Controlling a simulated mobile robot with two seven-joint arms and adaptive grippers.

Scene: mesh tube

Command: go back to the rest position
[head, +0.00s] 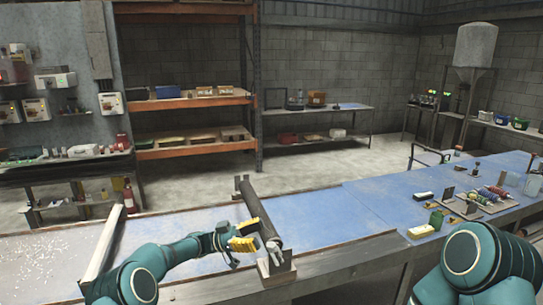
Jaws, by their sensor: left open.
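My left gripper (250,235), with yellow fingers, is open over the blue bench, just left of the near part of a dark tube (256,212). I see nothing held between its fingers; whether a finger touches the tube I cannot tell. The tube lies lengthwise away from me between upright end boards, with a small grey piece (274,250) at its near end. My left arm reaches in from the lower left. Of my right arm only the teal upper links show at the lower right; its gripper is out of view.
A long blue-topped bench (310,215) runs across in front of me. A pale raised bar (103,245) crosses it at left. At right stand a yellow-and-black block (421,231), a green block (436,219) and a rack of coloured parts (487,197). The bench between is clear.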

